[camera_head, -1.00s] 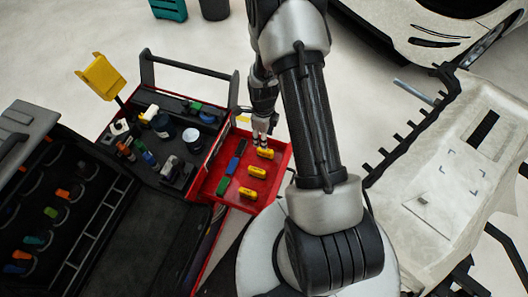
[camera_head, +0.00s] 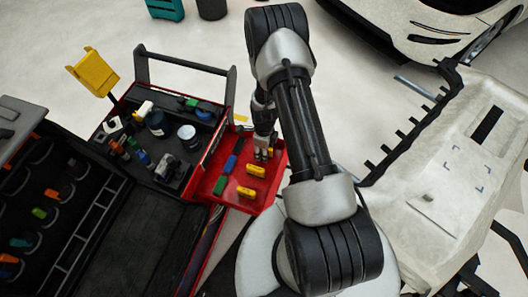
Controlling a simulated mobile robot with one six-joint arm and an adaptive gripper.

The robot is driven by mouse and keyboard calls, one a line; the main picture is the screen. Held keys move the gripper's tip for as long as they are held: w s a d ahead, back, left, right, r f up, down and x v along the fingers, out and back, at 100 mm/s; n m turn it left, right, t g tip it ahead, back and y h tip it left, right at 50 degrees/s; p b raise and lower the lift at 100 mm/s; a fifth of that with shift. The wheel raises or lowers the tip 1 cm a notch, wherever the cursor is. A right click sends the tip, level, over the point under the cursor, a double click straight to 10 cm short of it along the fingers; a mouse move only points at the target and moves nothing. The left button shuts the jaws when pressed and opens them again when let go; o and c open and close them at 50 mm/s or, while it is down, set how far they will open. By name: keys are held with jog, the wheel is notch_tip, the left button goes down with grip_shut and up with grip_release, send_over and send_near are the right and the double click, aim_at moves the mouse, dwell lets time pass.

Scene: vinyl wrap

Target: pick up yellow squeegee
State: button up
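Two small yellow squeegees lie in the open red drawer (camera_head: 228,207) of the toolbox: one near its middle (camera_head: 256,170) and one nearer its front (camera_head: 246,193). My gripper (camera_head: 264,154) points down over the back right part of the drawer, just behind the middle squeegee. A bit of yellow shows at its fingertips, where another yellow squeegee lies mostly hidden. The fingers are small and dark here, so I cannot tell whether they are open or shut on it.
Blue (camera_head: 229,165) and green (camera_head: 220,185) pieces lie left of the yellow ones in the drawer. The toolbox tray beside it holds bottles and a white-lidded jar (camera_head: 187,133). A black handle (camera_head: 185,62) rises behind. A pale car panel (camera_head: 450,190) stands at right.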

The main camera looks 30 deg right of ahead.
jog(key=shift+c, duration=0.6)
grip_shut()
